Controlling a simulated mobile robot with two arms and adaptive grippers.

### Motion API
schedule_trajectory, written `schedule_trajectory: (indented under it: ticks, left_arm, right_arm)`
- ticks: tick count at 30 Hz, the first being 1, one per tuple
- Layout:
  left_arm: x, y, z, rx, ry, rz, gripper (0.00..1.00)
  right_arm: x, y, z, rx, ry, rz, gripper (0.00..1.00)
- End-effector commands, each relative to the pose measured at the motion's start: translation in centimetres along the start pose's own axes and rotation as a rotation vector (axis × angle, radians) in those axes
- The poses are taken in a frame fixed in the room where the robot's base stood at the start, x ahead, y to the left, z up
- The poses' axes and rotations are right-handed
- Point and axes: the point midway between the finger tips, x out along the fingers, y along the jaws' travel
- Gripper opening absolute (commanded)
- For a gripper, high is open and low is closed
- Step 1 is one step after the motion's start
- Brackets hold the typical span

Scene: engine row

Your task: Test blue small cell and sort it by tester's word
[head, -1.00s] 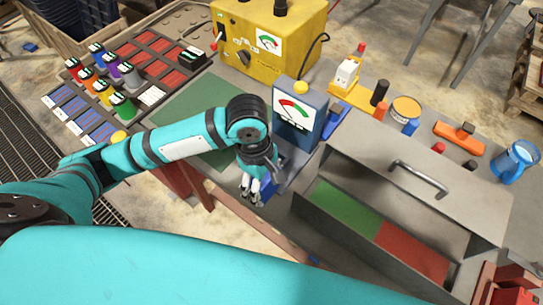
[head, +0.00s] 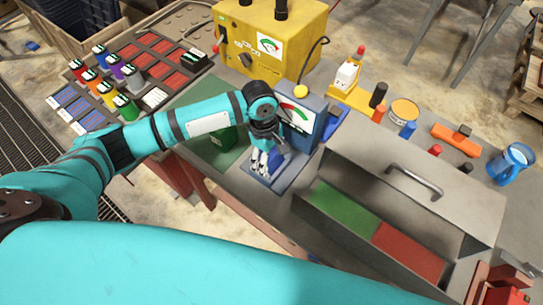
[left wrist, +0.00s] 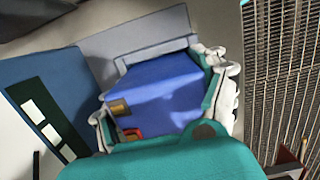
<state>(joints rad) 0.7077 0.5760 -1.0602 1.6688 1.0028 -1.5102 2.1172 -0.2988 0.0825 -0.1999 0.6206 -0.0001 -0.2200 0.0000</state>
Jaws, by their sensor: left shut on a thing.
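My left gripper (head: 262,166) is shut on the blue cell, low in front of the blue tester (head: 304,118). The blue cell (left wrist: 160,92) fills the space between the fingers in the left wrist view, with a brass-coloured contact and a red one on its near end. In the head view the fingers mostly hide the cell. I cannot tell whether the cell touches the tester's base. A long open tray has a green half (head: 340,208) and a red half (head: 408,250). My right gripper is out of view.
A large yellow machine (head: 285,45) stands behind. A rack of several coloured cells (head: 105,88) stands at the left. A raised grey lid with a handle (head: 415,180) is behind the tray. A blue jug (head: 510,163) stands far right.

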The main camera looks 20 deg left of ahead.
Motion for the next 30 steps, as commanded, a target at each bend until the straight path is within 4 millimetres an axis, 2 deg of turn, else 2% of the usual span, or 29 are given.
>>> schedule_trajectory:
  ticks: [7,8,14,24,26,30]
  left_arm:
    - [0.0,0.1,0.1,0.001,-0.002,0.003,0.13]
    - [0.1,0.0,0.0,0.000,-0.001,0.001,0.73]
    - [0.1,0.0,0.0,0.000,-0.001,0.001,0.99]
    - [-0.1,0.1,0.0,0.001,0.000,0.002,0.99]
    - [-0.6,0.1,0.0,0.001,-0.001,0.003,0.99]
    - [-2.9,0.1,0.0,0.002,-0.001,0.006,0.99]
  right_arm:
    - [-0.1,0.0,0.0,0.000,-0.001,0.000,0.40]
    - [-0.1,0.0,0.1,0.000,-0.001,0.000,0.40]
    - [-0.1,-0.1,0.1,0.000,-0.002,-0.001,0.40]
    - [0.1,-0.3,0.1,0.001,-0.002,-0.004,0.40]
    - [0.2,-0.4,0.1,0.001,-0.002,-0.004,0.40]
    - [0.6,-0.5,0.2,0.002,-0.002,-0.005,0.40]
